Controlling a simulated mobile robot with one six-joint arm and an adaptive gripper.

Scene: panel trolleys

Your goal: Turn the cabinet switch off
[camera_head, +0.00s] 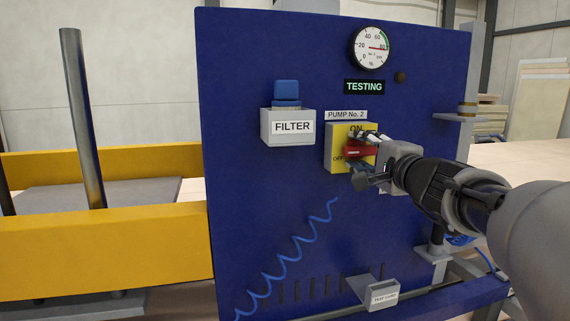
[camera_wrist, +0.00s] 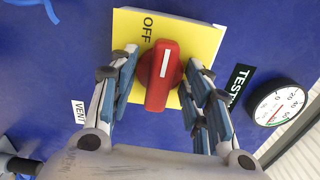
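The cabinet switch is a red knob (camera_head: 358,152) on a yellow plate (camera_head: 335,158) marked ON at the top and OFF at the left, below a "PUMP No. 2" label (camera_head: 346,115). The knob's handle lies level, its white mark toward the OFF side. The wrist view shows the red knob (camera_wrist: 160,85) with its mark pointing up, just right of the word OFF. My gripper (camera_head: 364,156) is at the switch, one finger above the knob and one below. In the wrist view the fingers stand either side of it with gaps, open. The ON label is hidden there.
The blue panel (camera_head: 250,200) carries a FILTER box (camera_head: 288,127) with a blue cap, a lit TESTING sign (camera_head: 364,87), a round gauge (camera_head: 371,48) and a small grey tray (camera_head: 383,295) lower down. Yellow rails (camera_head: 105,250) and a metal post (camera_head: 82,120) stand left.

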